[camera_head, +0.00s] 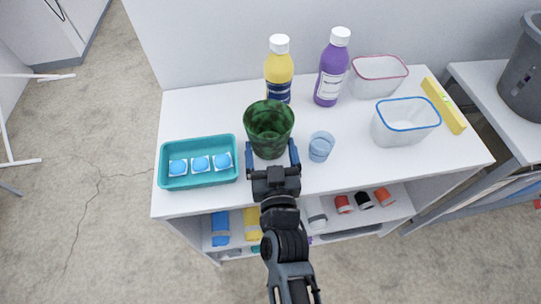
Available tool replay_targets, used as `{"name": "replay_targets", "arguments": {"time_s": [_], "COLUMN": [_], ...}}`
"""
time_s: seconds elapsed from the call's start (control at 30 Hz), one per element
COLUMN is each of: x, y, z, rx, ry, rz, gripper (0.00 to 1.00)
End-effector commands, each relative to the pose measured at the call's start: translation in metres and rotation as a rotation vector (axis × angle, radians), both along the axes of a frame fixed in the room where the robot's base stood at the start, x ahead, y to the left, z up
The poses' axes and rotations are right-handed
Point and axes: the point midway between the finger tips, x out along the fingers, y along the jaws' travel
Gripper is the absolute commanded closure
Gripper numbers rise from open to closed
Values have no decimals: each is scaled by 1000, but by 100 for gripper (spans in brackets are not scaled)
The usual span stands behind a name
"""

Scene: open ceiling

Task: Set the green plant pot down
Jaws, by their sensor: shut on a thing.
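The dark green plant pot (269,122) is over the near-middle part of the white shelf top (190,118), upright or nearly so. My gripper (272,158) reaches in from the front edge, with one finger at each side of the pot's lower part, and is shut on it. The pot hides the surface behind it, and I cannot tell whether its base touches the shelf top.
A teal tray (201,183) with blue-topped items is left of the pot; a small blue cup (321,146) is close on its right. Yellow (279,66) and purple (331,70) bottles stand behind. Clear bins (405,121) (378,76) and a yellow box (443,104) are at right.

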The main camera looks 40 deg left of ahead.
Motion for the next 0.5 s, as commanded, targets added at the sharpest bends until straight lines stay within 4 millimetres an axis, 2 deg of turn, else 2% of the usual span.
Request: {"name": "replay_targets", "arguments": {"time_s": [0.03, 0.1, 0.5], "x": [0, 2, 3], "y": [0, 3, 3], "z": [-11, -13, -16], "rx": [0, 1, 1], "ry": [-1, -1, -1], "rz": [1, 1, 0], "gripper": [42, 42, 42]}}
